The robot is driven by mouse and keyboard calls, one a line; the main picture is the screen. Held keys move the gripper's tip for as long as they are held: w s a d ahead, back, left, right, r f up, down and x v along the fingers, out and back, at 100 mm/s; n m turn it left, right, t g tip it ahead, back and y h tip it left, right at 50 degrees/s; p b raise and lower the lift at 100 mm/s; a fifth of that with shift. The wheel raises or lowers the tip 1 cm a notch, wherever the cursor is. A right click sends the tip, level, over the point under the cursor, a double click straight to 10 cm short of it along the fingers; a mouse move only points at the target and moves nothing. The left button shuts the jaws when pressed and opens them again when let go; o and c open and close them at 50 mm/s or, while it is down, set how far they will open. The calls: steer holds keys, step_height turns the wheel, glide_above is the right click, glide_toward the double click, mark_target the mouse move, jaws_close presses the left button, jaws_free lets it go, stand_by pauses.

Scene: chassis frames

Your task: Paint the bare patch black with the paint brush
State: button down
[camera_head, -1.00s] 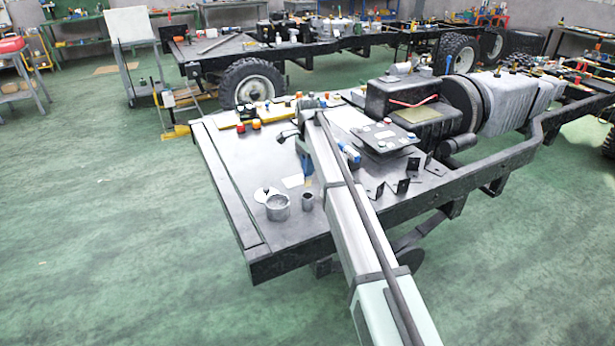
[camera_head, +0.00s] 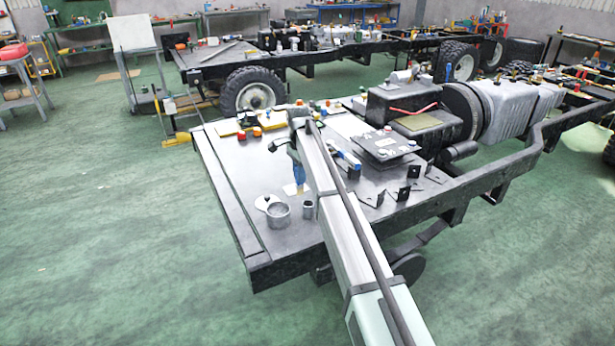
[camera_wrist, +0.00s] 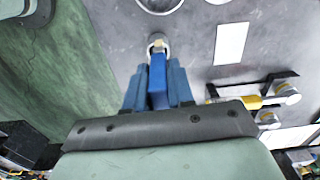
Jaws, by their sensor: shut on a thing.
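My gripper (camera_wrist: 157,95) has blue fingers and is shut on the blue handle of the paint brush (camera_wrist: 157,72). The pale brush end (camera_wrist: 157,44) points away from the wrist, towards the grey plate. In the head view my gripper (camera_head: 299,175) is over the chassis plate, just behind the can and cup. A pale rectangle, apparently the bare patch (camera_wrist: 231,43), lies to the right of the brush in the wrist view. In the head view the patch (camera_head: 290,190) is partly hidden by my gripper. I cannot tell whether the brush touches the plate.
An open grey can (camera_head: 277,213) and a small cup (camera_head: 308,210) stand near the patch. A white disc (camera_head: 266,202) lies by the can. Black brackets (camera_head: 403,194) and a flat black panel (camera_head: 385,145) are to the right. The plate's left side is clear.

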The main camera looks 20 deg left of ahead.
steer(key=s+a, duration=0.5)
steer(key=a, duration=0.1)
steer(key=shift+a+r, duration=0.3)
steer(key=shift+r, duration=0.15)
steer(key=shift+f, duration=2.9)
steer(key=shift+f, duration=0.55)
step_height(320, 180, up, 7)
stand_by(0.9)
stand_by(0.7)
